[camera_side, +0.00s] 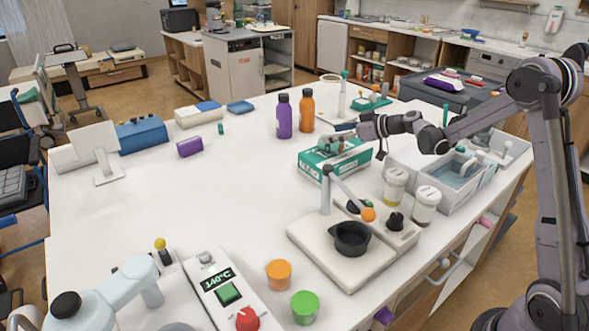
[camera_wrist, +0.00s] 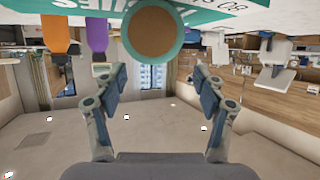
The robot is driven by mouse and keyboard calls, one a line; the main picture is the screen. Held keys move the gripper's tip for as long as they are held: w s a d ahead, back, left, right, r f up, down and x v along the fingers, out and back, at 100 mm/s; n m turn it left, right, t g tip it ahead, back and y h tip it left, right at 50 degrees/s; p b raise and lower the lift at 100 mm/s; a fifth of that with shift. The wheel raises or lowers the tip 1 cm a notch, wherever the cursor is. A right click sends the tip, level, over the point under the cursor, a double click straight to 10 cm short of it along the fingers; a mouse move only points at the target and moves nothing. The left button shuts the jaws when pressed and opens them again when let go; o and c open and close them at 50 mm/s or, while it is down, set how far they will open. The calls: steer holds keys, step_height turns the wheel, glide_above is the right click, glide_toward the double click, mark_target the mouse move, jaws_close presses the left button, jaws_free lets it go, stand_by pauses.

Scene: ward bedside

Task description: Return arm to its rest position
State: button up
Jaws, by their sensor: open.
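My gripper (camera_side: 348,128) is at the end of my arm, which reaches in from the right over the white table (camera_side: 200,215). It is just above and behind the green-and-white box (camera_side: 348,160). In the wrist view the picture is upside down, and my gripper (camera_wrist: 157,85) has its two fingers spread apart with nothing between them. A round teal-rimmed thing with a brown face (camera_wrist: 152,32) shows beyond the fingers, in front of the box. I cannot tell from these frames whether my gripper touches it.
Purple (camera_side: 284,116) and orange (camera_side: 306,110) bottles stand behind the box. Two lidded jars (camera_side: 395,187), a grey-white bin (camera_side: 455,180) and a device with a black bowl (camera_side: 351,238) are near my arm. The left-middle of the table is clear.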

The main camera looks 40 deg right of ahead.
steer(key=s+d+r, duration=0.8)
steer(key=w+a+f+n+g+y, duration=0.15)
steer(key=w+a, duration=0.35)
steer(key=a, duration=0.5)
steer(key=w+a+n+g+y, duration=0.25)
steer(key=w+a, duration=0.25)
steer(key=a, duration=0.5)
steer(key=a+f+n+g+y, duration=0.2)
steer(key=a+n, duration=0.3)
steer(key=a, duration=1.8)
steer(key=shift+w+a+g+y, duration=0.3)
steer(key=shift+a+g+y, duration=0.1)
steer(key=shift+g+y, duration=0.45)
steer(key=shift+o, duration=0.3)
steer(key=o, duration=0.4)
steer(key=shift+o, duration=0.2)
